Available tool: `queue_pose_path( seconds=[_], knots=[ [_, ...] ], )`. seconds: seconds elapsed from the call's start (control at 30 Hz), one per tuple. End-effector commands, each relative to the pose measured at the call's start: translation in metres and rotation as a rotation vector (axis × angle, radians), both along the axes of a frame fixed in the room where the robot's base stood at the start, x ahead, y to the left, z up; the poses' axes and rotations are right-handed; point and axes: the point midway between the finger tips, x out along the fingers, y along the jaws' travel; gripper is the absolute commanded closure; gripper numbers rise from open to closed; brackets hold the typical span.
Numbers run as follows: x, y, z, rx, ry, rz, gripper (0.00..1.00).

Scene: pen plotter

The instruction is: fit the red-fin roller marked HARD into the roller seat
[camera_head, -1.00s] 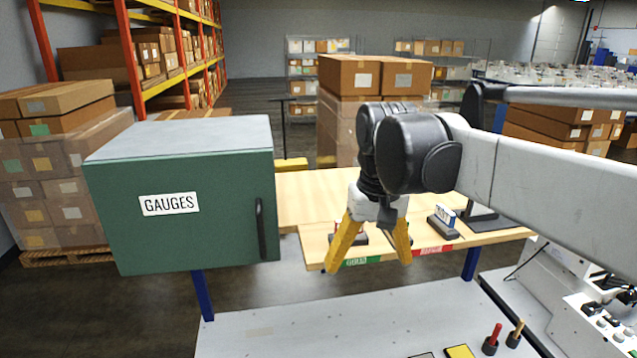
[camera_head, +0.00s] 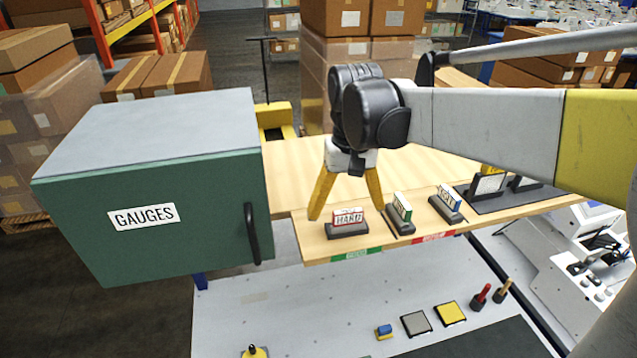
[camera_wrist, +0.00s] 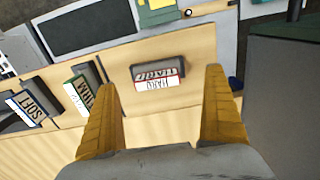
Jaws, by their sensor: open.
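The holder marked HARD (camera_head: 347,219), with a white, red-edged card or fin, stands on the wooden shelf's front left. It also shows in the wrist view (camera_wrist: 158,73), lying between and just beyond my fingertips. My gripper (camera_head: 346,208) is open and empty, yellow fingers pointing down, just behind and above the HARD piece in the head view. I see no contact. The roller body under the fin cannot be made out. I cannot identify the roller seat in either view.
The green-edged FIRM piece (camera_head: 401,213) and blue SOFT piece (camera_head: 447,203) stand to the right of HARD. The green GAUGES cabinet (camera_head: 160,190) is close on the left. Below is a grey bench (camera_head: 290,310) with grey and yellow pads and two upright pegs.

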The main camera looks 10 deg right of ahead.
Motion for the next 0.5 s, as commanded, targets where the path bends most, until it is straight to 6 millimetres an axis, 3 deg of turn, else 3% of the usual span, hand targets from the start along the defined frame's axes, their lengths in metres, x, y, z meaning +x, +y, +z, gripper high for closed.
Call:
queue_pose_path(
  seconds=[0.23,0.5],
  knots=[
    [0.001,-0.004,-0.034,0.0,0.0,-0.001,0.0],
    [0.0,-0.004,-0.04,0.0,0.0,0.0,0.0]
  ],
)
